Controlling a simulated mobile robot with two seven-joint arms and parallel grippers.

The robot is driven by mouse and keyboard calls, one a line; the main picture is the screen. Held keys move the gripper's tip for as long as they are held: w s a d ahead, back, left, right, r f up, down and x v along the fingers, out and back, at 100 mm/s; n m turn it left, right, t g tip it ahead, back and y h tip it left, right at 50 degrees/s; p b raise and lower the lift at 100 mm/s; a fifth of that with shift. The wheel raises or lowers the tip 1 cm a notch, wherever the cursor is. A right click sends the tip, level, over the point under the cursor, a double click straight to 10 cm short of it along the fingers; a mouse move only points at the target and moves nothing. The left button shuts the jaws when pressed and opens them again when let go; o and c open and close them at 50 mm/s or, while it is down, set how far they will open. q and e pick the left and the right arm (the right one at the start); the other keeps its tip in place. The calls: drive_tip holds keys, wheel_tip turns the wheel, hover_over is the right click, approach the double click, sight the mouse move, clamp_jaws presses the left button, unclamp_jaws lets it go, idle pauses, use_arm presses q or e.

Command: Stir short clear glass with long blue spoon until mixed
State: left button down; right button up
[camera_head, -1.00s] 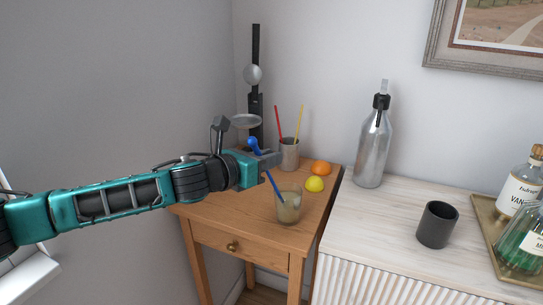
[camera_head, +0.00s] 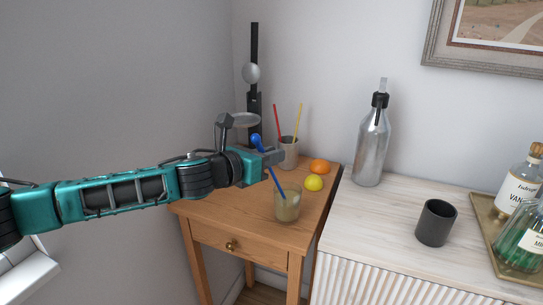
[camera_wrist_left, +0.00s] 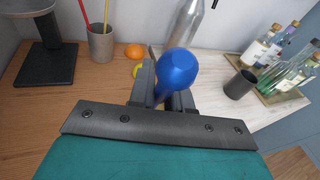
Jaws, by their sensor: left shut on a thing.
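The short clear glass (camera_head: 287,208) stands on the small wooden table in the head view, with cloudy pale liquid in it. The long blue spoon (camera_head: 275,180) leans in the glass, its lower end inside and its thick blue end up. My left gripper (camera_head: 273,160) is above and slightly left of the glass, shut on the spoon's upper shaft. In the left wrist view the spoon's blue end (camera_wrist_left: 178,70) rises between the fingers (camera_wrist_left: 162,88) and hides the glass. My right gripper is in neither view.
A grey cup (camera_head: 289,155) with red and yellow sticks stands behind. An orange (camera_head: 320,166) and a lemon (camera_head: 313,183) lie right of it. A black stand (camera_head: 254,115) is at the back. The right cabinet holds a silver bottle (camera_head: 371,145), dark cup (camera_head: 436,223) and bottle tray (camera_head: 485,235).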

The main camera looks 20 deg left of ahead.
use_arm(q)
drive_tip(key=shift+r, duration=0.1)
drive_tip(key=shift+s+a+r, duration=0.35)
drive_tip(key=shift+s+r, duration=0.15)
drive_tip(key=shift+r, duration=0.9)
drive_tip(key=shift+s+a+r, duration=0.3)
drive_tip(key=shift+s+r, duration=0.25)
drive_tip(key=shift+r, duration=0.85)
drive_tip(key=shift+s+a+r, duration=0.35)
drive_tip(key=shift+s+r, duration=0.15)
drive_tip(key=shift+r, duration=0.9)
